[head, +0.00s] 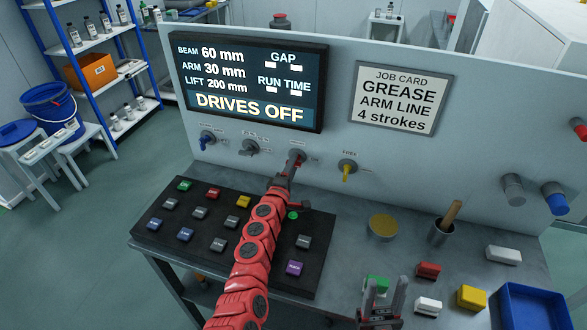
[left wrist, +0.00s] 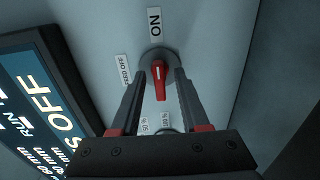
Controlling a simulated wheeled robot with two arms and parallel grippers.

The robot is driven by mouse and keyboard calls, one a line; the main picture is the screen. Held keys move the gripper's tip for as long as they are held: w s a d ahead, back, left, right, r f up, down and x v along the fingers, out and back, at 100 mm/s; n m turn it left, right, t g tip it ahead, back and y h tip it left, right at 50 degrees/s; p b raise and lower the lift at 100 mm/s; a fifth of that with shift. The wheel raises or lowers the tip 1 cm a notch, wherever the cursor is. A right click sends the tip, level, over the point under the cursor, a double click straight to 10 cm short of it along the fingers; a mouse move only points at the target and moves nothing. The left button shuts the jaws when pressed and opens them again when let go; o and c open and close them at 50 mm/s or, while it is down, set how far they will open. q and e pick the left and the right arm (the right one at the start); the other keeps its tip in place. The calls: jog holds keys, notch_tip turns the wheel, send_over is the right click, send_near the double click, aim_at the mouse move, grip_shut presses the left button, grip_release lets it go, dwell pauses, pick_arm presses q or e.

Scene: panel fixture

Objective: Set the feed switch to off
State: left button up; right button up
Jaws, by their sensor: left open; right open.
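The feed switch has a round grey base and a red handle (left wrist: 160,82) with a white line. In the left wrist view an ON label (left wrist: 154,23) is above it and a feed-off label (left wrist: 123,69) is to its left. I cannot tell which label the handle points at. In the head view the switch's grey base (head: 297,155) is on the upright panel, partly hidden by my left gripper (head: 288,172). That gripper is open, its fingers on either side of the handle with gaps showing. My right gripper (head: 382,308) is open and empty over the bench.
A blue knob (head: 206,138), a grey knob (head: 249,148) and a yellow knob (head: 347,168) flank the switch. The display (head: 248,82) reads "DRIVES OFF". Below my left arm is a black button board (head: 160,240).

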pick_arm(q)
jog(key=shift+w+d, duration=0.1)
jog(key=shift+w, duration=0.3)
grip_shut()
